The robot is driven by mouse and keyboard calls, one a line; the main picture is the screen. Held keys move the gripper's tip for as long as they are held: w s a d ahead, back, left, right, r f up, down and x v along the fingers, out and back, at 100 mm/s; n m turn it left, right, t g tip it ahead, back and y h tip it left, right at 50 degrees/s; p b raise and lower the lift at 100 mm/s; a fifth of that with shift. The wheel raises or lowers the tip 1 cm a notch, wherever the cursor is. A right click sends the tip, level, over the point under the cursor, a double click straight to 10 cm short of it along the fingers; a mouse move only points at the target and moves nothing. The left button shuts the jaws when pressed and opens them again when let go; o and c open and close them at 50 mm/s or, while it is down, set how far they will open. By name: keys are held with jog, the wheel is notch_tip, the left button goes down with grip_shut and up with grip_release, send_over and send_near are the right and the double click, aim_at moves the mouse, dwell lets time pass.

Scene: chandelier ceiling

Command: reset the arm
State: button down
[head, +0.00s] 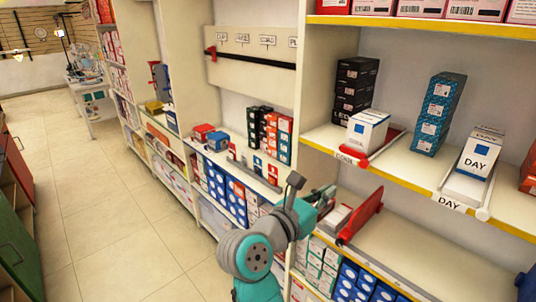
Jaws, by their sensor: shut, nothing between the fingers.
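My teal and grey arm (262,250) rises from the bottom middle of the head view and bends toward the shelving. My gripper (326,194) is at its far end, small and partly hidden by the wrist, in front of the upright between two shelf bays. It is shut and holds nothing. It appears close to the left end of a lower shelf with a red divider (361,215); whether it touches anything I cannot tell.
Shelves on the right hold a white box (367,130), black boxes (354,90), teal boxes (438,113) and a box marked DAY (473,152). Small boxes (270,134) fill the bay behind my arm. The tiled aisle floor (110,210) on the left is clear.

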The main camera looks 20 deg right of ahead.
jog(key=s+a+f+n+t+h, duration=0.1)
jog(key=s+f+n+t+h, duration=0.2)
jog(key=s+n, duration=0.5)
jog(key=s+f+n+t+h, duration=0.1)
jog(key=s+f+n+t, duration=0.35)
jog(key=s+n, duration=0.25)
jog(key=s+a+f+n+y, duration=0.4)
jog(key=s+f+n+y, duration=0.2)
jog(key=n, duration=0.5)
jog(key=s+a+f+n+y, duration=0.4)
jog(key=s+f+n+y, duration=0.3)
jog(key=n, duration=0.5)
jog(key=s+a+f+n+t+y, duration=0.1)
jog(key=s+a+f+n+y, duration=0.3)
jog(key=n, duration=0.8)
jog(key=s+f+y, duration=0.2)
jog(key=s+y, duration=0.2)
jog(key=s, duration=0.1)
jog(key=shift+s+f, duration=0.3)
jog(key=shift+f, duration=0.05)
